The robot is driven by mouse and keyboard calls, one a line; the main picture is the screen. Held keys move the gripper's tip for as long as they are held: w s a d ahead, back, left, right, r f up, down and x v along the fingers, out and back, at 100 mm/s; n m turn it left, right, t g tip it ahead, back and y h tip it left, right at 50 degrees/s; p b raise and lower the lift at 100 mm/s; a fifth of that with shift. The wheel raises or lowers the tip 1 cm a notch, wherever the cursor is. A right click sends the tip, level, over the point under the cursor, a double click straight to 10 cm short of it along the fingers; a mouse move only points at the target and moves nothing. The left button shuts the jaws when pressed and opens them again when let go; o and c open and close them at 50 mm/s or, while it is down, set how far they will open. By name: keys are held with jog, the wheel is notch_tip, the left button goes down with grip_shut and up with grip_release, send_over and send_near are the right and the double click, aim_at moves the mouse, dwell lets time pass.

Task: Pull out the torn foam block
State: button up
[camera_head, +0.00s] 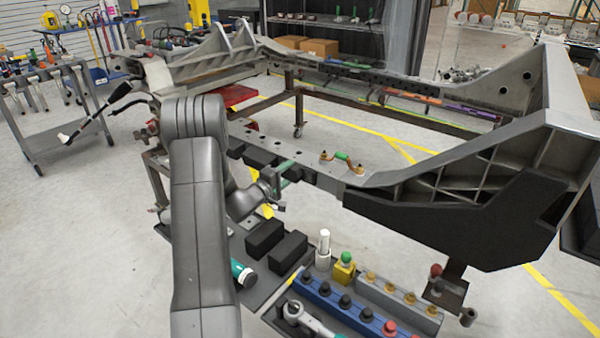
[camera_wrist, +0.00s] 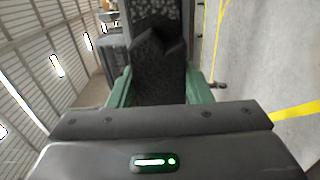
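The torn foam block (camera_wrist: 158,75) is dark and speckled, with a jagged break near its top, in the middle of the wrist view. My gripper (camera_wrist: 159,90) has a green finger on each side of it, and the block fills the gap with no clear space showing. In the head view my gripper (camera_head: 284,175) is at the near side of the chassis rail (camera_head: 318,181), its green finger beside the rail. The block in the grip cannot be made out there. Several dark pads (camera_head: 258,156) sit along that rail.
Two black blocks (camera_head: 265,237) lie on a low tray below the rail. A blue rack (camera_head: 340,308) of knobs and a yellow fixture with a green knob (camera_head: 344,270) stand right of them. A copper part with a green middle (camera_head: 342,157) lies on the rail. A tool cart (camera_head: 60,110) stands left.

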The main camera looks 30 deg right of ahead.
jog(key=p+v, duration=0.1)
jog(key=v, duration=0.5)
jog(key=shift+a, duration=0.15)
dwell(1.0)
